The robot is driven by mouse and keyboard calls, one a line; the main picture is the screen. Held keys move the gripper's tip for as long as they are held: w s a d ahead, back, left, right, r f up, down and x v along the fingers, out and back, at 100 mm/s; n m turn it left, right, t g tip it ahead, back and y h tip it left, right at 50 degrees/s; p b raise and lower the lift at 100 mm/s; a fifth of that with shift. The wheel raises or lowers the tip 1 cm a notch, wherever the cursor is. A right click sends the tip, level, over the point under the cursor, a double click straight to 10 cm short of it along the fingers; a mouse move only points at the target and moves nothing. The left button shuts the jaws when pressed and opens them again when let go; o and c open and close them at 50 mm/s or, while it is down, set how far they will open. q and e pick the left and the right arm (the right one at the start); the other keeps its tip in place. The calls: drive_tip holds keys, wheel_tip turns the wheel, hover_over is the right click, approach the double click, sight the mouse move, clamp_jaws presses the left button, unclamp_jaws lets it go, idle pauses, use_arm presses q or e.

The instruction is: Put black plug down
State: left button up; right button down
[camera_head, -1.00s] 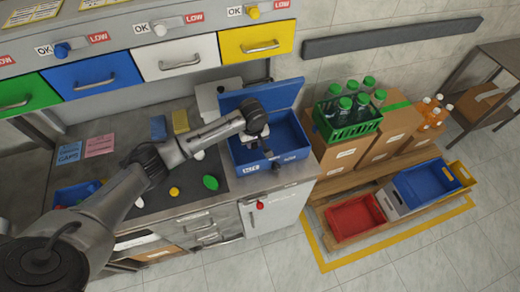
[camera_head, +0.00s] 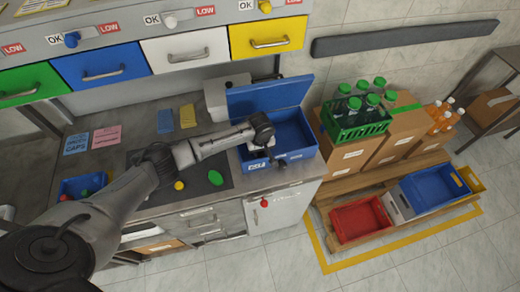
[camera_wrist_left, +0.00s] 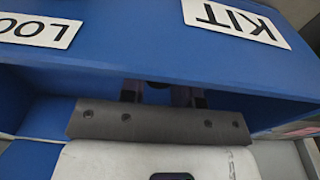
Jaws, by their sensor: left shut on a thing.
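My left gripper (camera_head: 272,160) is over the front part of the open blue box (camera_head: 303,153), pointing down. In the left wrist view the gripper's two dark fingers (camera_wrist_left: 160,95) show beyond a grey bracket, with a small black plug (camera_wrist_left: 158,85) between them, mostly hidden. The gripper is shut on it. The blue wall of the box (camera_wrist_left: 130,50), with a KIT label, fills much of that view. In the head view the plug cannot be made out apart from the dark gripper. I cannot tell whether it touches the box. My right gripper is not in view.
The box's lid (camera_head: 270,95) stands open behind it. A dark mat (camera_head: 205,192) with a green cap (camera_head: 215,178) and a yellow cap (camera_head: 179,185) lies left of the box. A small blue bin (camera_head: 72,188) is further left. Crates stand on a pallet (camera_head: 390,215) at the right.

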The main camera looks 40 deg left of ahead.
sight(260, 154)
use_arm(q)
drive_tip(key=o, duration=0.9)
drive_tip(key=shift+f, duration=0.1)
wheel_tip(260, 154, up, 12)
drive_tip(key=p, duration=0.1)
drive_tip(key=shift+s+d+p, duration=0.35)
drive_tip(key=shift+s+d, duration=0.05)
drive_tip(key=shift+d, duration=0.05)
